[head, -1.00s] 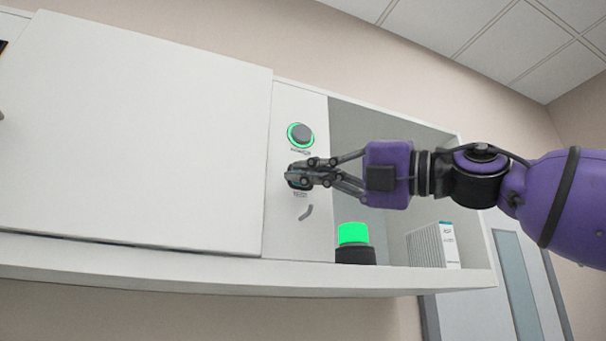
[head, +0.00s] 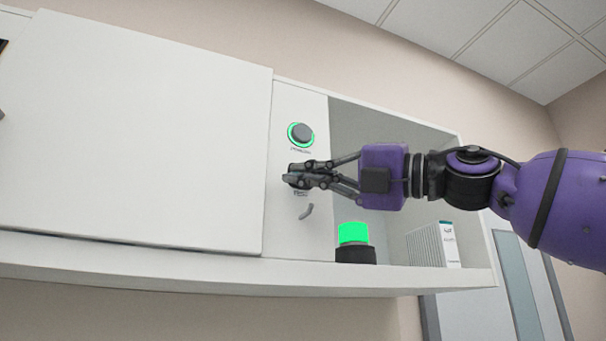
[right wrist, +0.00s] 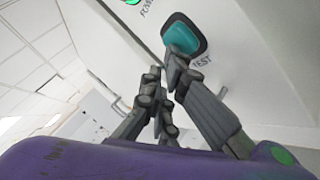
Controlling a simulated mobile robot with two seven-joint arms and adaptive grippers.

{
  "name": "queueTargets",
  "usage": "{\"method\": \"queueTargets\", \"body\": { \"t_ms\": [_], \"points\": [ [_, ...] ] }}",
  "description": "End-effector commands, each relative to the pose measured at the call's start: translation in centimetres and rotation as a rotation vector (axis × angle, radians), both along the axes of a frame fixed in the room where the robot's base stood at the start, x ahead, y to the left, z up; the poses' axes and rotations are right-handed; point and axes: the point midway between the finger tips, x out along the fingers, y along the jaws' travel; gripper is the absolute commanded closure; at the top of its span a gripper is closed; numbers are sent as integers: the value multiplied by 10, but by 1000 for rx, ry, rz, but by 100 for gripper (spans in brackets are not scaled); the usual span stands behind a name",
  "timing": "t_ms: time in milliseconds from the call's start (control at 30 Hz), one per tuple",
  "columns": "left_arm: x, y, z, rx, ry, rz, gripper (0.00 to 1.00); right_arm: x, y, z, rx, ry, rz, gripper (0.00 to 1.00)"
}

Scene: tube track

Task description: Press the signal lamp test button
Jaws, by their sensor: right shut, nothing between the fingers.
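The test button shows in the right wrist view as a teal rounded cap (right wrist: 181,38) in a dark frame, with the word TEST beside it. In the head view it is hidden behind my right gripper (head: 290,178). That gripper is shut and empty, with its fingertips in front of the white panel (head: 285,235). In the right wrist view a fingertip overlaps the button's lower edge; I cannot tell whether it touches. The signal lamp (head: 353,233) glows green on a black base. My left gripper is not in view.
A round grey button with a green lit ring (head: 301,134) sits above the gripper on the panel. A small grey hook-like part (head: 306,211) is below. A large white door (head: 130,135) is at left. A white ribbed box (head: 447,246) stands in the open bay.

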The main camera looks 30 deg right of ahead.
Motion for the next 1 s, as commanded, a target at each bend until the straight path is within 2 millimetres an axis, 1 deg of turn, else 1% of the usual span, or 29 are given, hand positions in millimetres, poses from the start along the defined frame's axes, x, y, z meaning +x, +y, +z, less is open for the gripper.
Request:
{"method": "queueTargets", "body": {
  "t_ms": [600, 867, 1000],
  "points": [
    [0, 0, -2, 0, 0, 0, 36, 8, 0, 0, 0, 0, 0, 100],
    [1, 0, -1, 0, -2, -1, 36, 7, 0, 0, 0, -1, 1, 100],
    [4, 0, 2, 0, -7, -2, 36, 3, 0, 2, 0, -2, -1, 100]
  ]
}}
